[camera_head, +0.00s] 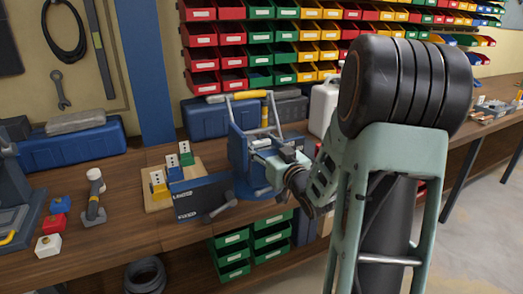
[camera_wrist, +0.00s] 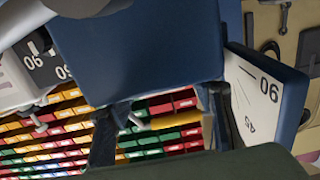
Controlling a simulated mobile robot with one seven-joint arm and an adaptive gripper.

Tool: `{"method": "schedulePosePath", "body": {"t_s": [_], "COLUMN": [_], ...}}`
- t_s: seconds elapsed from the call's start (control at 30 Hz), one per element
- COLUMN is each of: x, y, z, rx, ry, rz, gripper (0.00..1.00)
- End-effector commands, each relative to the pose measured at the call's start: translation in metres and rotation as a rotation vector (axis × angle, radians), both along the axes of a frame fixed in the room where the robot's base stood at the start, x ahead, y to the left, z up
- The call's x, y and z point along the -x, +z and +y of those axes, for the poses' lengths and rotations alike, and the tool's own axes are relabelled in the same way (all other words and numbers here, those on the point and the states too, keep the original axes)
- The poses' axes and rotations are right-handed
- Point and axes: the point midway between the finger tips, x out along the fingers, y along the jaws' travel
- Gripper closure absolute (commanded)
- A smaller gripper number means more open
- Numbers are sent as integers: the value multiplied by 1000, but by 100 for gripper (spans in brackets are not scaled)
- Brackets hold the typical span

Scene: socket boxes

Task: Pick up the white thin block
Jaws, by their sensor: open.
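Thin upright pieces with white faces also stand on a wooden board (camera_head: 159,203), in yellow, blue and green holders (camera_head: 187,158); I cannot tell which piece is the thin one named. My gripper (camera_head: 262,158) is to the right of both, over the bench beside a blue stand (camera_head: 238,150). It is open, and I see nothing held. Its fingertips are hard to make out. The wrist view does not clearly show the white block.
A dark blue plate (camera_head: 197,197) with a lever stands between the board and my gripper. Blue cases (camera_head: 70,150) and coloured bins (camera_head: 230,58) are behind. The bench between board and tool is clear.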

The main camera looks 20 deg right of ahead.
Motion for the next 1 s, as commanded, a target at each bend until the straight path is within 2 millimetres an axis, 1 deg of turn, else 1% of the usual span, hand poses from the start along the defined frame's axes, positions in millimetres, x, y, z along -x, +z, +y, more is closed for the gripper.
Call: {"method": "schedulePosePath", "body": {"t_s": [0.2,0.5,0.53,0.77,0.87,0.97,1.0], "x": [-1,0,0,0,-1,0,0], "y": [0,0,0,3,13,31,40], "z": [0,0,0,0,0,0,0], "rx": [0,0,1,1,4,5,5], "ry": [0,0,0,0,0,0,-1], "rz": [0,0,-1,-1,-3,-5,-5], "gripper": [52,85,86,86,86,86,86]}}
